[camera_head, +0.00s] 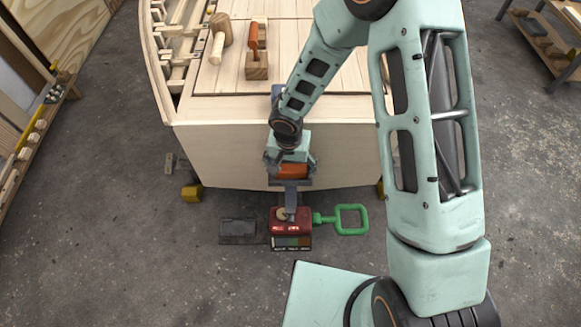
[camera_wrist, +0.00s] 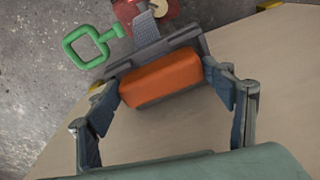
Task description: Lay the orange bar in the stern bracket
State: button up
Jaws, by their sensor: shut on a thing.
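The orange bar (camera_head: 293,171) is between the fingers of my gripper (camera_head: 290,163) at the hull's stern. In the wrist view the bar (camera_wrist: 161,79) lies crosswise between the two fingertips (camera_wrist: 166,84), and the gripper is shut on its ends. The grey stern bracket (camera_head: 291,186) shows just below the bar in the head view. In the wrist view the bracket (camera_wrist: 148,34) runs along the bar's far side, with a tongue sticking out from the stern. The bar hides part of the bracket, so I cannot tell whether it touches the bracket's floor.
A red box (camera_head: 290,220) and a green square-handled tool (camera_head: 349,219) are below the bracket, beside a dark flat block (camera_head: 238,231). A mallet (camera_head: 219,40) and a wooden block with an orange-handled tool (camera_head: 256,66) are on the deck. Open concrete floor lies left.

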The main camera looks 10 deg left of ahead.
aim_at(290, 172)
jog(key=shift+f, duration=0.2)
jog(key=o, duration=1.3)
jog(key=shift+r, duration=0.1)
jog(key=r+p, duration=0.1)
jog(key=r, duration=0.3)
jog(key=s+r, duration=0.1)
jog(key=r, duration=0.3)
jog(key=r+p, duration=0.1)
jog(key=r, duration=0.3)
jog(key=shift+s+r+p, duration=0.1)
jog(key=shift+s+p, duration=0.15)
jog(key=shift+p, duration=0.1)
